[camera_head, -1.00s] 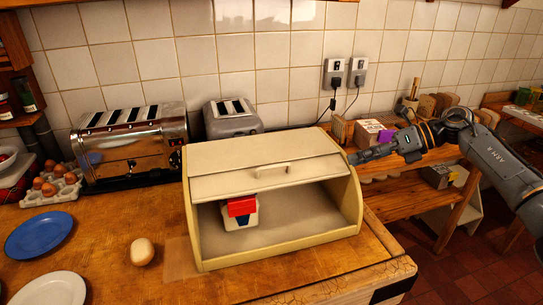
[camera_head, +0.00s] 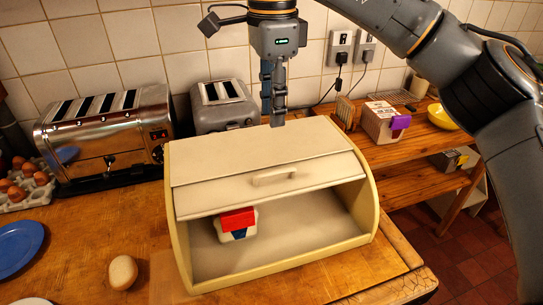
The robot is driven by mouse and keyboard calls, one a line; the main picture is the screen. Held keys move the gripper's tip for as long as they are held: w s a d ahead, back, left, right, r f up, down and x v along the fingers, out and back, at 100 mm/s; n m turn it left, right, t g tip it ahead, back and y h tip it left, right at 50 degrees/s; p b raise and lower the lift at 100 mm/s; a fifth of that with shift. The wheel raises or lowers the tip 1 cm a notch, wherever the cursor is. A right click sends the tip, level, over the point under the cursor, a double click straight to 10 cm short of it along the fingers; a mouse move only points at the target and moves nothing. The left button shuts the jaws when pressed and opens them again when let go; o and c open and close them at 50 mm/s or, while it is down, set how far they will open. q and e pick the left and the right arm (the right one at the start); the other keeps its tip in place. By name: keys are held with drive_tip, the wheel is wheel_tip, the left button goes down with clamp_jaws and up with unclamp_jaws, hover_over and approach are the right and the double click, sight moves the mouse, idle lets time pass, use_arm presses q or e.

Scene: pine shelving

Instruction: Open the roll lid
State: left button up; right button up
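The cream bread box (camera_head: 375,205) stands on the wooden counter. Its roll lid (camera_head: 290,190) is partly raised, with the lower front open, and a handle (camera_head: 274,176) sits on the lid's front. A white item with a red top (camera_head: 238,224) is inside on the left. My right gripper (camera_head: 273,119) points down just behind the top of the box, above the handle in the picture and apart from it. Its fingers look close together and hold nothing I can see; their gap is unclear. My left gripper is not in view.
A chrome toaster (camera_head: 105,140) and a grey toaster (camera_head: 222,105) stand behind and left. An egg (camera_head: 122,272) and a blue plate (camera_head: 18,245) lie on the counter (camera_head: 85,225). A carton (camera_head: 380,122) and a yellow bowl (camera_head: 442,117) are on the right shelf.

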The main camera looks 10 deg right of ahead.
hover_over(272, 172)
wheel_tip(272, 172, down, 5)
drive_tip(key=shift+d+f, duration=0.1)
drive_tip(key=shift+f, duration=0.1)
wheel_tip(272, 172, down, 6)
drive_tip(key=shift+f+p, duration=0.25)
drive_tip(key=shift+p, duration=0.5)
drive_tip(key=shift+f, duration=0.25)
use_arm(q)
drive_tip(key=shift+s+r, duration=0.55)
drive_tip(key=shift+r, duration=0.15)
use_arm(e)
drive_tip(key=shift+w+f, duration=0.1)
drive_tip(key=shift+f, duration=0.05)
drive_tip(key=shift+c, duration=0.6)
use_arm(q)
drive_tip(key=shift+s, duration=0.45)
use_arm(e)
clamp_jaws()
